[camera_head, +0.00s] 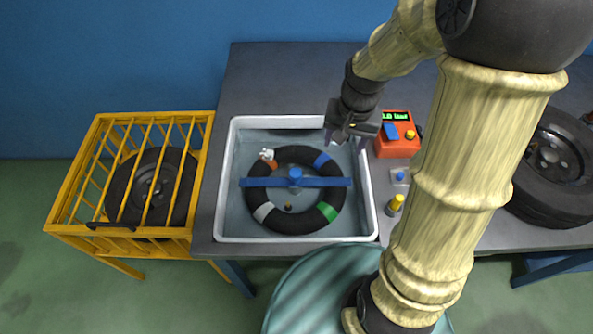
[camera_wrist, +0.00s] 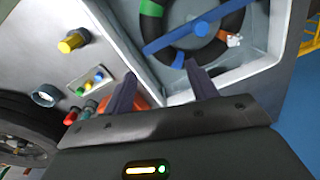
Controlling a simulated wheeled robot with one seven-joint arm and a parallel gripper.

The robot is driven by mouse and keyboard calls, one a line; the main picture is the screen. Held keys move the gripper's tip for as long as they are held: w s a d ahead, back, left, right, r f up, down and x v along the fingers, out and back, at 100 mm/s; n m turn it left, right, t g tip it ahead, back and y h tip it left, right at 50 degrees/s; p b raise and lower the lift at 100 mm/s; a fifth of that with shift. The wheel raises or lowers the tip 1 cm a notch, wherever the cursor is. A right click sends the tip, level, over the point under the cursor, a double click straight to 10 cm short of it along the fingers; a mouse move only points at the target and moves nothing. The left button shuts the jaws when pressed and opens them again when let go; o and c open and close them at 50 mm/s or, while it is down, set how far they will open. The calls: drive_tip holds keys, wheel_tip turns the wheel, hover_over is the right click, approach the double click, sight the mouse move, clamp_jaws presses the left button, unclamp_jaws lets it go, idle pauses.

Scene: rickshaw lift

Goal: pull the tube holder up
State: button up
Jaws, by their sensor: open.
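The tube holder is a blue bar (camera_head: 323,182) with a raised blue knob at its centre (camera_head: 295,174). It lies across a black inner tube (camera_head: 287,224) with coloured bands, inside a white-rimmed tub of water (camera_head: 232,150). My gripper (camera_head: 347,134) is above the tub's back right corner, apart from the bar. In the wrist view my gripper (camera_wrist: 165,85) is open, with nothing between its two fingers. The bar (camera_wrist: 190,30) and the tube (camera_wrist: 235,25) show beyond the fingers there.
A red device with a green display (camera_head: 398,148) stands right of the tub on the grey table (camera_head: 285,62). A yellow knob (camera_head: 395,204) is close to the tub's right edge. A wheel (camera_head: 550,160) lies at right. A yellow cage (camera_head: 75,185) with another wheel (camera_head: 150,188) stands left.

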sight(296, 172)
drive_tip(key=w+a+f+m+g+y, duration=0.2)
drive_tip(key=w+a+m, duration=0.3)
drive_tip(key=w, duration=0.5)
drive_tip(key=shift+a+f+m+g+y, duration=0.4)
drive_tip(key=shift+f+m+g, duration=0.2)
drive_tip(key=shift+f+g, duration=0.3)
drive_tip(key=p+x, duration=0.2)
drive_tip(key=x, duration=1.5)
drive_tip(key=shift+w+f, duration=0.1)
drive_tip(key=shift+f, duration=0.15)
drive_tip(key=shift+c, duration=0.5)
